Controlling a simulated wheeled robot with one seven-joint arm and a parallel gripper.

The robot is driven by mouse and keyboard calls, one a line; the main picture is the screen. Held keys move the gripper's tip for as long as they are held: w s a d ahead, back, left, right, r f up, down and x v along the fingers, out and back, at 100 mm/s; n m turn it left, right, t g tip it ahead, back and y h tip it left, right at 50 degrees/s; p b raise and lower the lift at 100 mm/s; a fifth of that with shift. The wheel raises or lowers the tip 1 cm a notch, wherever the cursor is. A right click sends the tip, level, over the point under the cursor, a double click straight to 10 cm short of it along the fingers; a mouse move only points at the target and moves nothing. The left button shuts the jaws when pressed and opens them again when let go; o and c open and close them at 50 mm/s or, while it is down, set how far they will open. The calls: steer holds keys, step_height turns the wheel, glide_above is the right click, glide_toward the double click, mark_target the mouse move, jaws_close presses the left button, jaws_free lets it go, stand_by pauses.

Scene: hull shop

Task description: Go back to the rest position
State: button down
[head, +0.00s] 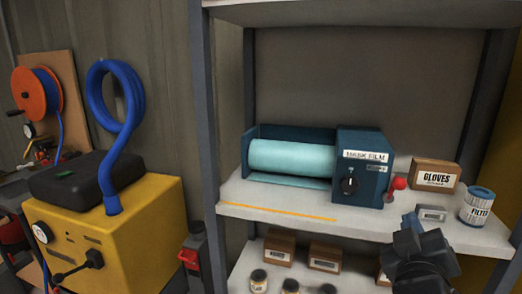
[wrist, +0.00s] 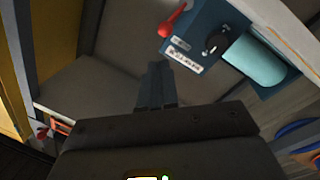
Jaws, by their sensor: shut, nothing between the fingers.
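My gripper (head: 412,222) is at the lower right of the head view, in front of the shelf's front edge. Its fingers also show in the wrist view (wrist: 155,80), close together with nothing between them. It points toward the shelf, near a blue film dispenser (head: 364,170) that carries a teal roll, a black knob and a red-knobbed lever (head: 398,184). In the wrist view the dispenser (wrist: 203,35) is at the upper right, apart from the fingers. My gripper hides part of the shelf edge and of the lower shelf.
The shelf (head: 285,205) also holds a gloves box (head: 436,174), a small grey box (head: 432,213) and a filter canister (head: 478,206). Boxes (head: 279,246) and jars stand on the shelf below. A yellow machine (head: 120,235) with a blue hose (head: 108,165) stands left of the shelf post (head: 206,130).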

steer(key=s+a+f+n+g+y, duration=0.1)
steer(key=s+a+f+y, duration=0.15)
steer(key=s+f, duration=0.65)
steer(key=s+a+f+y, duration=0.2)
steer(key=s+f+y, duration=0.3)
steer(key=s, duration=0.7)
steer(key=s+r+m+g, duration=0.1)
steer(key=s+m, duration=0.3)
steer(key=s, duration=1.7)
steer(key=shift+a+r, duration=0.4)
steer(key=shift+r, duration=0.2)
steer(key=shift+s, duration=0.1)
